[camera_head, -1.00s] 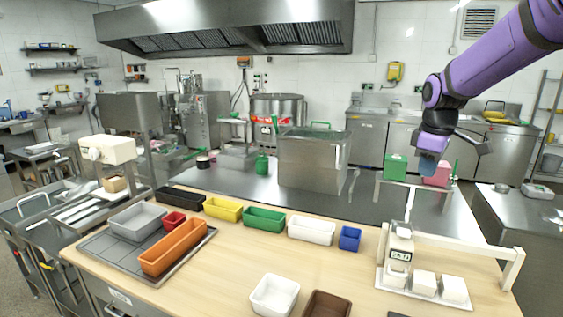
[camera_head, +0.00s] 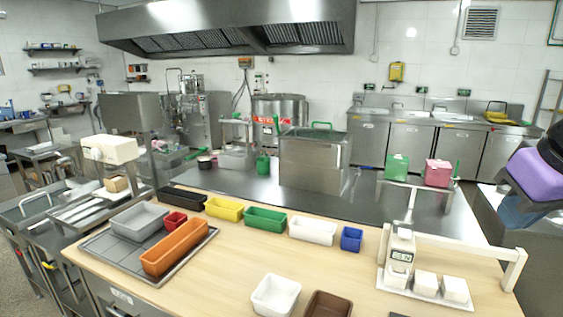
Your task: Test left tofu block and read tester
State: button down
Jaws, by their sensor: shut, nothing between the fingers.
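Three white tofu blocks sit in a row on a white tray (camera_head: 408,291) at the right of the wooden table. The left tofu block (camera_head: 397,281) is partly hidden under the white tester (camera_head: 401,243). The middle block (camera_head: 425,284) and right block (camera_head: 455,289) are uncovered on top. The tester stands upright over the left block, and its small display (camera_head: 402,257) shows dark characters too small to read surely. My gripper (camera_head: 521,211) is at the right picture edge, right of and above the tray, apart from the tester. It is shut and empty, partly cut off.
A white rail frame (camera_head: 455,248) stands just behind the tray. Coloured bins, such as a green one (camera_head: 265,219) and a blue one (camera_head: 351,239), line the table's back. White (camera_head: 275,296) and brown (camera_head: 327,305) bins stand in front. The table's middle is clear.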

jog(key=shift+s+f+m, duration=0.2)
jog(key=shift+s+f, duration=0.05)
jog(key=shift+s, duration=0.35)
jog(key=shift+s+f+m, duration=0.2)
jog(key=shift+s, duration=0.35)
